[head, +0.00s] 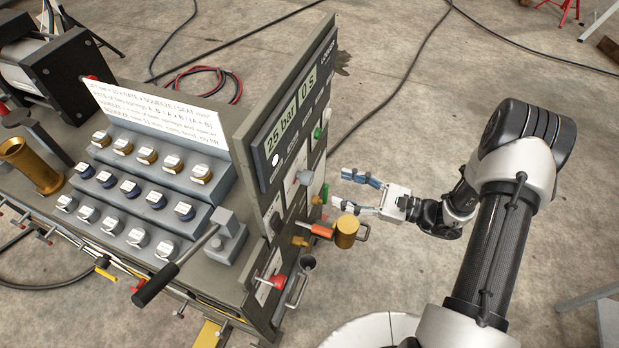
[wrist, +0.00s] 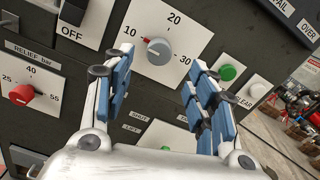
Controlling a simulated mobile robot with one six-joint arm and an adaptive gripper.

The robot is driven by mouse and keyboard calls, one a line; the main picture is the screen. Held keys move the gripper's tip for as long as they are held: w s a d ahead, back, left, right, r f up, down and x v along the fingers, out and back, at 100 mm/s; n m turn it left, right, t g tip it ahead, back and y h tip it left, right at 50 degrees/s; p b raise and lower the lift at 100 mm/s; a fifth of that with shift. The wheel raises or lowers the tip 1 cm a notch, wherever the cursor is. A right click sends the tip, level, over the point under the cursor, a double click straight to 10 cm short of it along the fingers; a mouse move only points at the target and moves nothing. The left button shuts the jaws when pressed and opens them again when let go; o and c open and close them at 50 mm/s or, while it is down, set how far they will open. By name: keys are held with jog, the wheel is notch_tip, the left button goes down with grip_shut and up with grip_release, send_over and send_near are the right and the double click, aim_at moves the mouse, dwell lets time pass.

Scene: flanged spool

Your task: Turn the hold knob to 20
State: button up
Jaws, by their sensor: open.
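In the wrist view a grey round knob (wrist: 158,51) sits on a white dial plate (wrist: 190,25) marked 10, 20 and 30. Its red pointer is to the upper left, near the 10 mark. The plate's name is not readable here. My gripper (wrist: 162,64) is open, its blue-padded fingers on either side below the knob, apart from it, with nothing between them. In the head view my gripper (head: 339,188) is in front of the panel's right-hand face.
A red relief knob (wrist: 21,95) is at the left, with an OFF plate above. A green button (wrist: 227,72) and a white button (wrist: 258,90) lie right of the dial. In the head view a brass cup (head: 346,232) juts out below my gripper. The display (head: 290,115) reads 25 bar, 0 s.

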aim_at(312, 179)
jog(key=b+x, duration=0.1)
jog(key=x, duration=0.9)
jog(key=c, duration=1)
